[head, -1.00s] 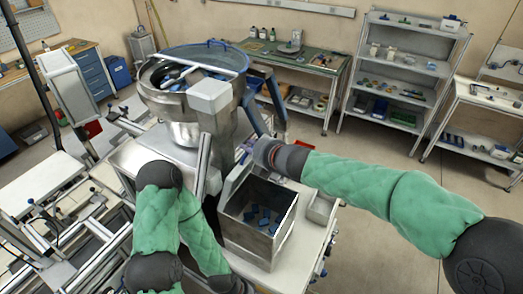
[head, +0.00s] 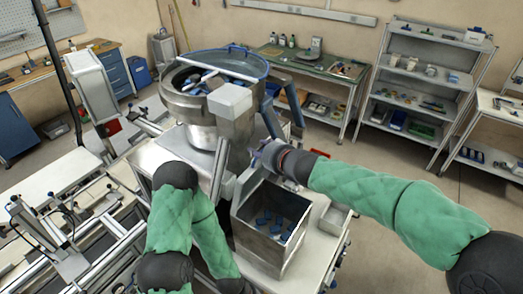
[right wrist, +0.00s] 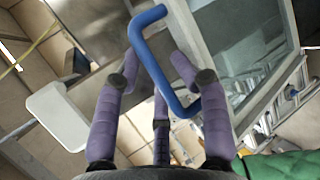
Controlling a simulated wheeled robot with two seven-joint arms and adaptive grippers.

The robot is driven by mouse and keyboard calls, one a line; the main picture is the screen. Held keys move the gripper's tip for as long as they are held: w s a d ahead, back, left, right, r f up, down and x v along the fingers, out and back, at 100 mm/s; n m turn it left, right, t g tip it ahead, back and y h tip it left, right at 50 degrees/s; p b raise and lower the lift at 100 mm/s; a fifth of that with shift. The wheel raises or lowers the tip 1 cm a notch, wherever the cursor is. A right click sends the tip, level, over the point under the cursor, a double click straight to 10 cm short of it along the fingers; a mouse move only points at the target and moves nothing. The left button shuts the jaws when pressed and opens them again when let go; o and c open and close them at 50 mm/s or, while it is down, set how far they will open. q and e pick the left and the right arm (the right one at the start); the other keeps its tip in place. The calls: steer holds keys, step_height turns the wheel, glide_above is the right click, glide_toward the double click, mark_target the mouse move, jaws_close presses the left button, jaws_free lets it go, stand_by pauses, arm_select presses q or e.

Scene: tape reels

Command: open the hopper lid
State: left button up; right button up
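The hopper is an open-looking grey metal bin (head: 262,240) with several blue parts inside, in the head view. My right gripper (head: 258,153) is above its back edge, with its purple fingers toward the left. In the right wrist view, a blue U-shaped handle (right wrist: 158,68) runs between the spread fingers of my right gripper (right wrist: 162,85). The handle seems to belong to a grey-framed, glassy panel (right wrist: 240,45), which looks like the lid. The fingers look open around the handle, not closed on it. In the head view the lid is hard to make out. My left gripper is out of view.
A round bowl feeder (head: 200,108) with a blue-rimmed top stands behind and left of the bin. Aluminium rails (head: 85,250) fill the left side. A shelf rack (head: 425,80) and green-topped bench (head: 315,62) stand at the back. Open floor lies at the right.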

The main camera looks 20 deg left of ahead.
stand_by(0.3)
steer(key=shift+s+d+r, duration=0.1)
steer(key=shift+s+d, duration=0.05)
steer(key=shift+d, duration=0.05)
steer(key=v, duration=1.1)
steer(key=shift+s+d, duration=0.1)
steer(key=shift+d, duration=0.05)
stand_by(0.5)
